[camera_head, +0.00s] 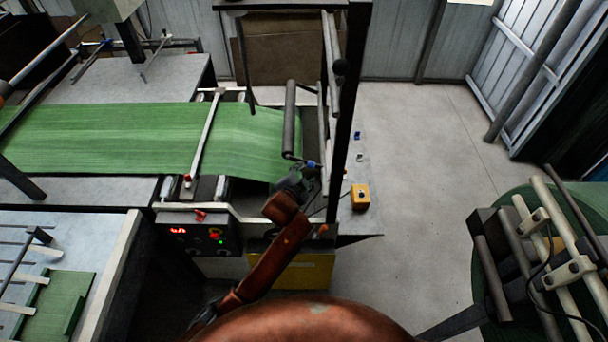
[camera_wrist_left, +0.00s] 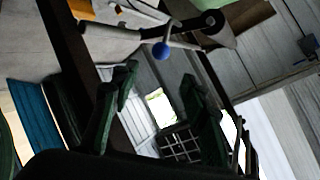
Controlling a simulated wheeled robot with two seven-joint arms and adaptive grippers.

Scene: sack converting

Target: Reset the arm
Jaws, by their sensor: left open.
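My left arm (camera_head: 268,262), brown and bent, reaches up from the bottom of the head view. Its gripper (camera_head: 308,176) is at the right end of the machine, beside the end of the green woven sheet. In the left wrist view the two dark green fingers of the gripper (camera_wrist_left: 160,98) stand apart with nothing between them. A blue ball knob (camera_wrist_left: 161,50) on a metal rod shows just beyond the fingers. I cannot tell whether a finger touches the rod. My right gripper is not in view.
The green sheet (camera_head: 100,135) runs across the machine table. A dark upright post (camera_head: 347,130) and a roller (camera_head: 290,120) stand close to the gripper. A control panel (camera_head: 200,234) is at the front, a yellow button box (camera_head: 360,197) to the right. Open floor (camera_head: 430,190) lies further right.

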